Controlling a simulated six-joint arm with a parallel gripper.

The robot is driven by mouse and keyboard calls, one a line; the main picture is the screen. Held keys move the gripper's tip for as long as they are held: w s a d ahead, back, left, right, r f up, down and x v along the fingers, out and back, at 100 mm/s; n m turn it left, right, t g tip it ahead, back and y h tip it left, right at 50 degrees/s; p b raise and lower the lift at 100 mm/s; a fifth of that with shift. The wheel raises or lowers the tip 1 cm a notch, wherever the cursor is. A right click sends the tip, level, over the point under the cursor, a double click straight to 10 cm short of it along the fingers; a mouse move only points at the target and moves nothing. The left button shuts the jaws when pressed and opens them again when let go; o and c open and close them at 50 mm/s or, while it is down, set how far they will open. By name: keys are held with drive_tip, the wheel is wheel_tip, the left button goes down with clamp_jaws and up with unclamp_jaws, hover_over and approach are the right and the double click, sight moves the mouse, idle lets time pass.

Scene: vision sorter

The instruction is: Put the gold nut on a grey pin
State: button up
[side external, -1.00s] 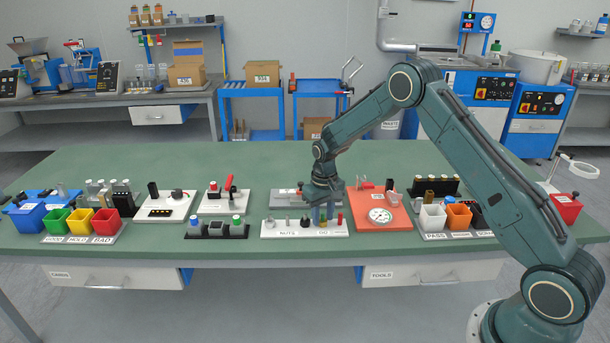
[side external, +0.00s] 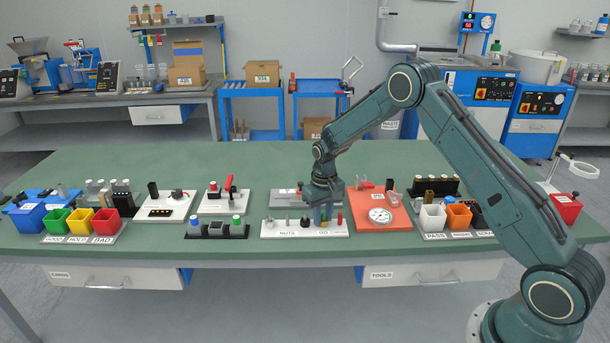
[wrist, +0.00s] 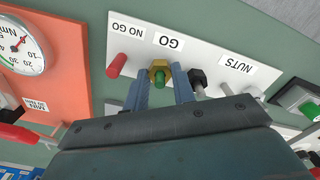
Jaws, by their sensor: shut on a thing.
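The gold nut (wrist: 160,68) sits around the green pin (wrist: 158,76) beside the GO label in the wrist view. My gripper (wrist: 161,84) has one finger on each side of the nut and is shut on it. In the side view my gripper (side external: 323,214) points down at the right part of the white nuts board (side external: 285,234); the nut is too small to make out there. Grey pins (wrist: 226,88) stand by the NUTS label. A black nut (wrist: 197,76) is on a pin between them and the gold nut.
A red pin (wrist: 117,66) stands by the NO GO label, close to one finger. An orange board with a round gauge (side external: 380,215) lies just right of the nuts board in the side view. A grey block (side external: 290,197) lies behind it.

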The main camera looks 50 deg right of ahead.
drive_tip(key=shift+r, duration=0.15)
drive_tip(key=shift+r, duration=0.95)
drive_tip(key=shift+r, duration=0.2)
drive_tip(key=shift+r, duration=1)
drive_tip(key=w+a+r, duration=0.1)
drive_tip(key=w+a, duration=0.1)
drive_tip(key=w+a+r, duration=0.4)
drive_tip(key=w+a, duration=0.1)
drive_tip(key=shift+r, duration=0.1)
drive_tip(key=shift+f, duration=0.25)
